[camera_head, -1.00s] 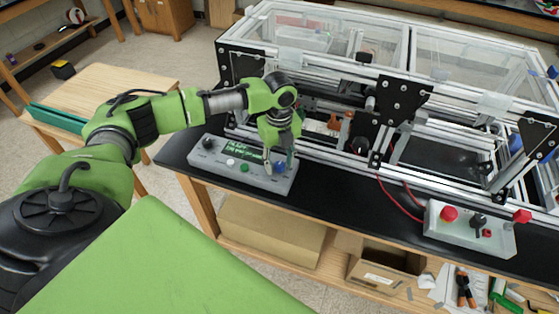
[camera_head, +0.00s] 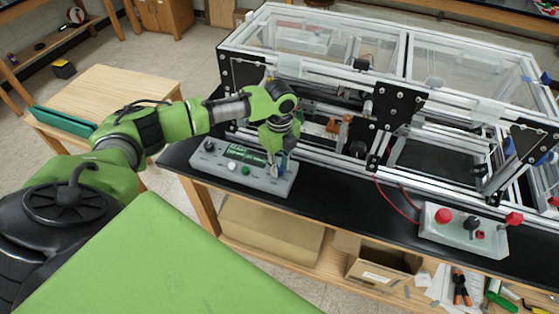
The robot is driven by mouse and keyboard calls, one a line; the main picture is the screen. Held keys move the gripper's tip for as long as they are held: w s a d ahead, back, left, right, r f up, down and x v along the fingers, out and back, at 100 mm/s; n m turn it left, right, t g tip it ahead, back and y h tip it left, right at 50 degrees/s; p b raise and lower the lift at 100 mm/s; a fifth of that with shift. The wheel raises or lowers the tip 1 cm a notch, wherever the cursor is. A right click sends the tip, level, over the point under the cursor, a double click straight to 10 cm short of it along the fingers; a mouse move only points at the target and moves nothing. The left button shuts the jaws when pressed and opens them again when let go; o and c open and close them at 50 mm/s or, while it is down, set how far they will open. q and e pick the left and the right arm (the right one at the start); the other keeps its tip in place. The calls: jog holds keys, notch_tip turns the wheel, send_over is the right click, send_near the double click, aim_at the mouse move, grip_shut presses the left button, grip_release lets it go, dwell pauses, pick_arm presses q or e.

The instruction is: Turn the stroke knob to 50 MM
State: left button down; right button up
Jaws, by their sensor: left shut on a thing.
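A grey control box (camera_head: 215,169) lies near the left end of the black bench top. It has a small green-lit display (camera_head: 245,155), a black knob (camera_head: 209,146) at its left end, and a white button (camera_head: 232,168) and a green button (camera_head: 246,170) in front. My left gripper (camera_head: 279,168) points down at the right end of the box. It is shut on a knob there, which the fingers mostly hide. The knob's marking and the display text are too small to read. My right gripper is out of view.
An aluminium extrusion frame (camera_head: 320,71) with clear panels stands close behind the box. A second grey box (camera_head: 460,236) with a red button and a black switch sits at the right. Red cables (camera_head: 393,203) run between the frame and that box. Black bench top is free between the boxes.

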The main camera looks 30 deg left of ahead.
pick_arm(q)
jog(key=shift+r+n+p, duration=0.15)
jog(key=shift+n+p, duration=0.35)
jog(key=shift+n, duration=1.4)
jog(key=n, duration=0.5)
jog(key=shift+w, duration=0.15)
jog(key=n, duration=0.5)
jog(key=shift+n, duration=0.4)
jog(key=n, duration=0.6)
jog(key=shift+a, duration=0.1)
jog(key=c, duration=1.8)
grip_release()
